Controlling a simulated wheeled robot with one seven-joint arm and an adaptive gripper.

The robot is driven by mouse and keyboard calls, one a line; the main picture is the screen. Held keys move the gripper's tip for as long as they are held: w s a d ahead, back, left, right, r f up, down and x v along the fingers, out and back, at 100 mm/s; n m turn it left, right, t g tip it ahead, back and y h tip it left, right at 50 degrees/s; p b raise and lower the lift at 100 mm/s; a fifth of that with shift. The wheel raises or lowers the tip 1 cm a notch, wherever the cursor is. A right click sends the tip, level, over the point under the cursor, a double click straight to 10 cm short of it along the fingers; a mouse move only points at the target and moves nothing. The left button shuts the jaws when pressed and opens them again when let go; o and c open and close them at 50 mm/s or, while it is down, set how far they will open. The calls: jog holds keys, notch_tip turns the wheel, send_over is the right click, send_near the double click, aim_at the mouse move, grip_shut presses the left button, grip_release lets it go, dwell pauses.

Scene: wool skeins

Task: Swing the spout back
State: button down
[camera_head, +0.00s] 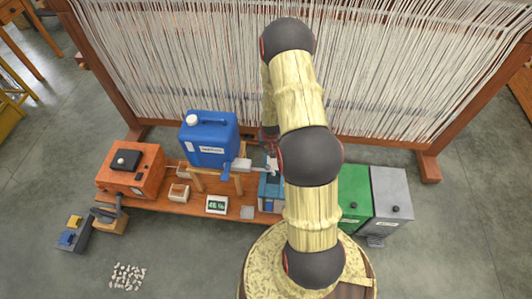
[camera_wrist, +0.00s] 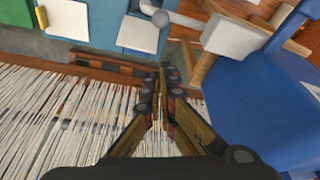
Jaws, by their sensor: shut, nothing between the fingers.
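The blue jug (camera_head: 208,140) lies on a wooden stand, with a grey tap block (camera_head: 240,165) at its lower right. The spout (camera_head: 258,169) is a thin grey pipe pointing right from the block, its end over the blue box (camera_head: 264,190). In the wrist view the spout (camera_wrist: 184,19) runs left from the block (camera_wrist: 235,38) to a rounded end above the blue box (camera_wrist: 100,18). My gripper (camera_wrist: 161,72) is shut and empty, apart from the spout, on the loom side of it. In the head view my arm mostly hides the gripper.
The loom's white threads (camera_head: 190,60) stand close behind. On the low bench are an orange box (camera_head: 131,170), a scale display (camera_head: 217,205) and a small grey pad (camera_head: 248,212). Green (camera_head: 355,198) and grey bins (camera_head: 391,195) stand right.

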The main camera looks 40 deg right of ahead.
jog(key=shift+w+d+r, duration=0.15)
jog(key=shift+w, duration=0.1)
notch_tip(320, 180, down, 9)
jog(key=b, duration=0.4)
jog(key=shift+s+a+f, duration=0.2)
jog(key=shift+s, duration=0.15)
jog(key=shift+s+a, duration=0.1)
dwell(0.5)
